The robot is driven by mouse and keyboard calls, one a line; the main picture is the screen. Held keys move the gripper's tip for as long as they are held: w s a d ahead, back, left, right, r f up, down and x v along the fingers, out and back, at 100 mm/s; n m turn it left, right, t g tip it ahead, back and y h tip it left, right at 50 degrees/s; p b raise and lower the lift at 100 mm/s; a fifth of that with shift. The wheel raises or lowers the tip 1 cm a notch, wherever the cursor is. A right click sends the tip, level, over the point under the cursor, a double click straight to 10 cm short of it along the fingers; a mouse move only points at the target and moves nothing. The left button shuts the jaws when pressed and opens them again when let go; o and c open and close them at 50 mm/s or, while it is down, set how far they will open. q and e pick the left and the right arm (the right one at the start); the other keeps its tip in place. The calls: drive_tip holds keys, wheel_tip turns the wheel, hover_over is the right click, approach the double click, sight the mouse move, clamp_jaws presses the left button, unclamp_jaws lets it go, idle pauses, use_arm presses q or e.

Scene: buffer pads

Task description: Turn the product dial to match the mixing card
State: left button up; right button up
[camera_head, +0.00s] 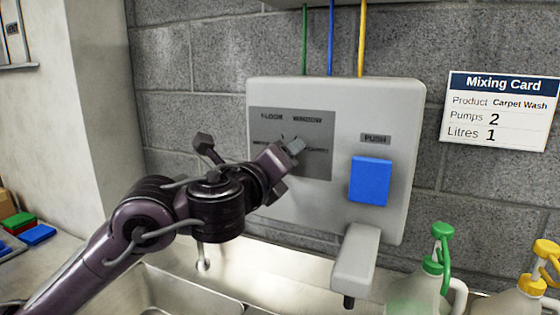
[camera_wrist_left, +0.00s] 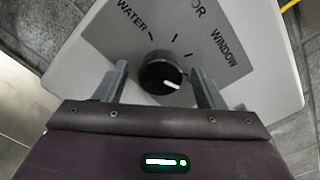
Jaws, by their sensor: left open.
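The mixing card (camera_head: 498,110) on the wall reads Product Carpet Wash, Pumps 2, Litres 1. The product dial (camera_wrist_left: 160,72) is a round black knob with a white pointer mark, which points to the lower right in the wrist view. WATER, part of FLOOR, and WINDOW are readable around it; the carpet label is hidden there. My left gripper (camera_wrist_left: 162,88) is open, with one finger on each side of the dial; I cannot tell whether they touch it. In the head view my left gripper (camera_head: 288,155) covers most of the dial on the grey panel (camera_head: 318,165).
The white dispenser (camera_head: 395,130) has a blue PUSH button (camera_head: 370,180) and a spout (camera_head: 356,262). Bottles with a green pump (camera_head: 440,245) and a yellow pump (camera_head: 535,285) stand at lower right. A sink (camera_head: 190,290) lies below. Coloured pads (camera_head: 38,235) lie at far left.

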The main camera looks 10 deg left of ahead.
use_arm(q)
drive_tip(key=s+a+p, duration=0.1)
drive_tip(key=s+p, duration=0.1)
drive_tip(key=s, duration=0.5)
drive_tip(key=shift+s+a, duration=0.25)
drive_tip(key=shift+s, duration=0.05)
